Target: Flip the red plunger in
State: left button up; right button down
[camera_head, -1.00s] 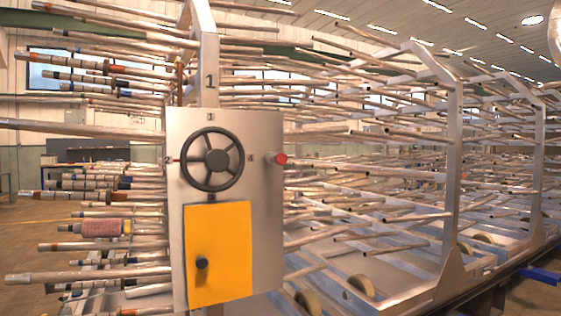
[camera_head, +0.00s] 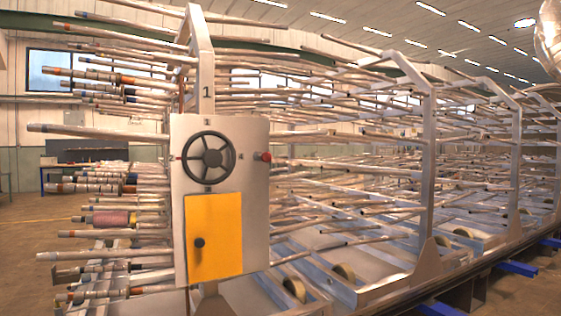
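The red plunger (camera_head: 265,157) is a small red knob on a short grey stem. It sticks out near the upper right edge of a grey metal panel (camera_head: 255,215). A dark spoked handwheel (camera_head: 209,157) is to its left on the same panel. Below the wheel is a yellow-orange door (camera_head: 228,235) with a black knob (camera_head: 199,242). The door looks closed. Neither of my grippers is in view.
A metal rack frame (camera_head: 428,150) with many protruding rods surrounds the panel, and long rods (camera_head: 95,132) reach out at left. Blue-ended rails (camera_head: 518,268) lie low at right. Open floor (camera_head: 28,250) shows at lower left.

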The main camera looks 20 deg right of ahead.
aim_at(265, 157)
jog(key=u, duration=0.35)
jog(key=i, duration=1.15)
jog(key=z, duration=0.6)
